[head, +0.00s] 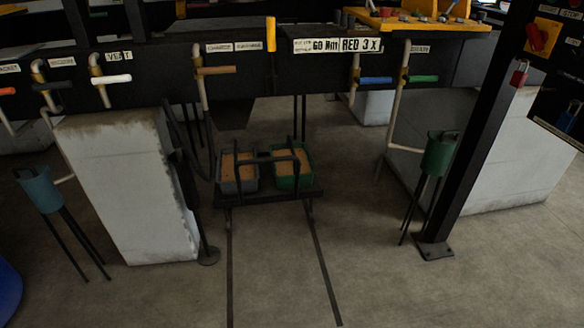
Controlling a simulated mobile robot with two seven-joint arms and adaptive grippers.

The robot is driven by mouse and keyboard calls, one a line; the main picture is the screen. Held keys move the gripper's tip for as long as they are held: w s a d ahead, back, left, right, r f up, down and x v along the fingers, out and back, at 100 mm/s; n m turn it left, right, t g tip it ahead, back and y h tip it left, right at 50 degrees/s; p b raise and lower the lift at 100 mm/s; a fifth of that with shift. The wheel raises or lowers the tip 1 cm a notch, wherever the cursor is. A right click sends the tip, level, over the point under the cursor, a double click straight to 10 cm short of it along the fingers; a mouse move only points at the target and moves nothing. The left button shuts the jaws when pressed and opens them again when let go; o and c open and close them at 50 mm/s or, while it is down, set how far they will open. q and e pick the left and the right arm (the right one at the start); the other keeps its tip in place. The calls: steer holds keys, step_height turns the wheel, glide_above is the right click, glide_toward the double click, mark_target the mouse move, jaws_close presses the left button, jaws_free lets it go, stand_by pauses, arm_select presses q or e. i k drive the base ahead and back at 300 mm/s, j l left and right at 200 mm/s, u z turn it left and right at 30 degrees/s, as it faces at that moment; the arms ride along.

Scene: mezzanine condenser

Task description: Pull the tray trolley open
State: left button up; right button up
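The tray trolley (270,196) is a low dark platform on the floor under the black bench, between two pale blocks. It carries a grey tray (238,187) on the left and a green tray (303,180) on the right, both with a brown fill. A dark bar handle (262,160) stands across the front of the trays. Two thin dark rails (322,262) run from the trolley along the floor toward me. Neither of my grippers is in view.
A black bench (265,75) with labels and coloured tap handles crosses above the trolley. Pale blocks (130,185) (480,160) flank it. A black post (475,140) stands at right, with funnels on legs (38,190) (440,152) on both sides. Floor in front is clear.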

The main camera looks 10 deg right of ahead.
mark_target(268, 192)
steer(key=i+l, duration=0.6)
steer(key=i, duration=0.2)
